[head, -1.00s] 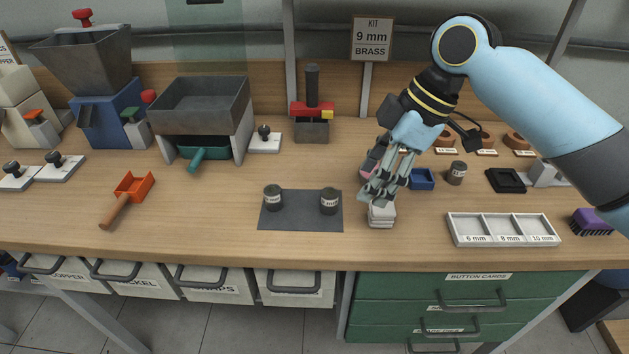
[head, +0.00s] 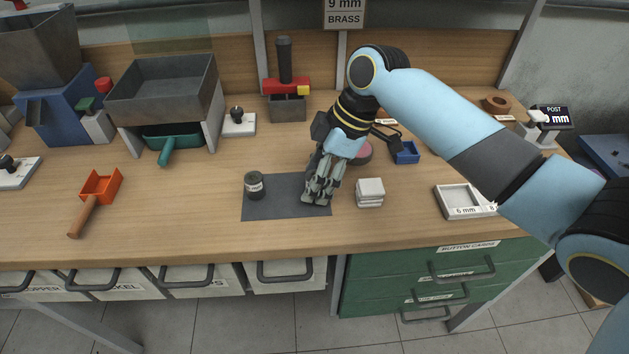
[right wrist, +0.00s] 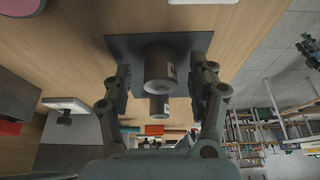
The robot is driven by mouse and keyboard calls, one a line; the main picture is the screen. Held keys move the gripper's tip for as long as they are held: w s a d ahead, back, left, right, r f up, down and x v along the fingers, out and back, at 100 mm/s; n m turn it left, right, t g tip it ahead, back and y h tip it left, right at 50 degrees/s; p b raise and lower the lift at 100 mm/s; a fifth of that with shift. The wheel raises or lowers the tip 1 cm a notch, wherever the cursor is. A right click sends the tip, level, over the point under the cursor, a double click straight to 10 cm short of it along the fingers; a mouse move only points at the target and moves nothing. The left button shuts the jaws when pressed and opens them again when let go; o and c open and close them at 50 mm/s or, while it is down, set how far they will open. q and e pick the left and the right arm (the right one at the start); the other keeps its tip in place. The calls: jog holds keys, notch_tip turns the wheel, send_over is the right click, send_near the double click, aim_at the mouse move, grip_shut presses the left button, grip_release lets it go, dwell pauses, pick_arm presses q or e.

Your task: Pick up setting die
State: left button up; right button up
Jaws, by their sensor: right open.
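The setting dies appear to be the dark, labelled cylinders on the dark grey mat (head: 288,210). The left cylinder (head: 254,186) stands upright in the head view. The right one is hidden behind my right gripper (head: 318,197) there. In the right wrist view one cylinder (right wrist: 159,66) shows between the spread fingers of my right gripper (right wrist: 161,92), with room on both sides. The other cylinder (right wrist: 159,106) shows beyond it. My right gripper is open and points down over the mat's right part. My left gripper is out of view.
A stack of white cards (head: 370,192) stands just right of the mat. A pink round thing (head: 362,154) and a blue tray (head: 405,152) lie behind it. A white sorting tray (head: 462,201) is at the right. An orange scoop (head: 100,187) lies left, with clear bench between.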

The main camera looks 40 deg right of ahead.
jog(key=shift+w+a+f, duration=0.1)
jog(key=shift+a+f, duration=0.05)
jog(key=shift+f, duration=0.35)
grip_shut()
jog(key=shift+r, duration=0.15)
